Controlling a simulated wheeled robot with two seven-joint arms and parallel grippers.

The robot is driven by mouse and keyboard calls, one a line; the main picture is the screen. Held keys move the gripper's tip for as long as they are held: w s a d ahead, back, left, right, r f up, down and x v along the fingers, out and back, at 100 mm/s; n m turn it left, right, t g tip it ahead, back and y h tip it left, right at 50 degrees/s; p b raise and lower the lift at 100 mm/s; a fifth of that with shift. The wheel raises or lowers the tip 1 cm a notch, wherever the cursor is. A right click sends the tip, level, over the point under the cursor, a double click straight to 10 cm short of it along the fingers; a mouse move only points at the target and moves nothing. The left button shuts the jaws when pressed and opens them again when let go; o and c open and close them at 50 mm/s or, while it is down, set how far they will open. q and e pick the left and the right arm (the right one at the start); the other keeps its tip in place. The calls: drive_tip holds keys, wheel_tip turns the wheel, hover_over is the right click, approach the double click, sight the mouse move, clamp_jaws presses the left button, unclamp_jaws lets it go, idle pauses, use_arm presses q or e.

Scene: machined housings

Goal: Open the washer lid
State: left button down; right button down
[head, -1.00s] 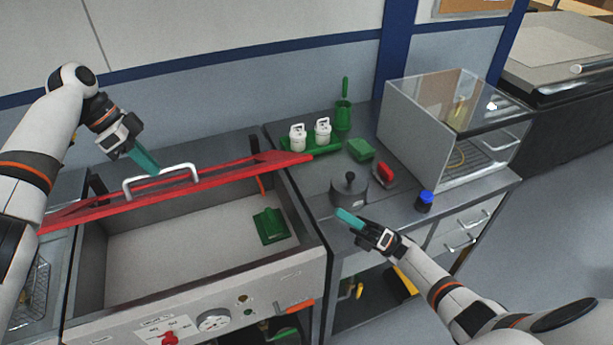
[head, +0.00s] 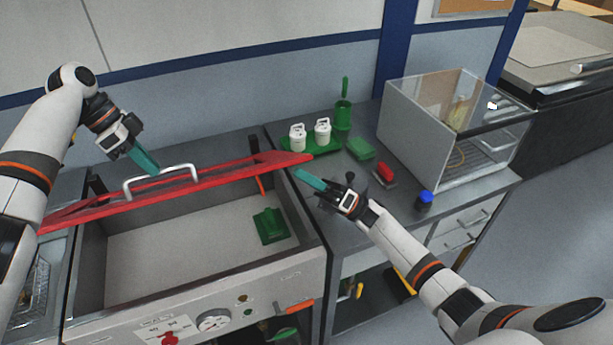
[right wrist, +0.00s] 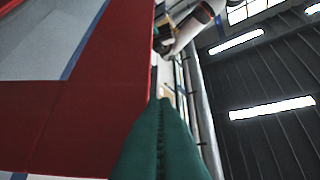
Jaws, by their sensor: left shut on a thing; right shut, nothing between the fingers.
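The washer lid (head: 90,212) is a red-framed panel. It stands raised and tilted above the open basin, with a white bar handle (head: 180,167) on it. My left gripper (head: 152,169) is shut on the handle from above. My right gripper (head: 303,174) is shut and empty, just right of the basin and a little below the lid's right end. In the right wrist view its teal fingers (right wrist: 160,140) lie together, and the red lid (right wrist: 100,100) fills much of the left side. I cannot tell whether they touch it.
A green part (head: 269,225) lies in the washer basin (head: 160,250). On the right counter are a green tray (head: 303,151) with white bottles, a green block (head: 360,148), a red-topped brush (head: 386,174), a blue-capped jar (head: 425,201) and a clear-sided box (head: 425,135).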

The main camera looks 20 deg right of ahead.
use_arm(q)
drive_tip(key=shift+w+a+f, duration=0.15)
drive_tip(key=shift+f, duration=0.2)
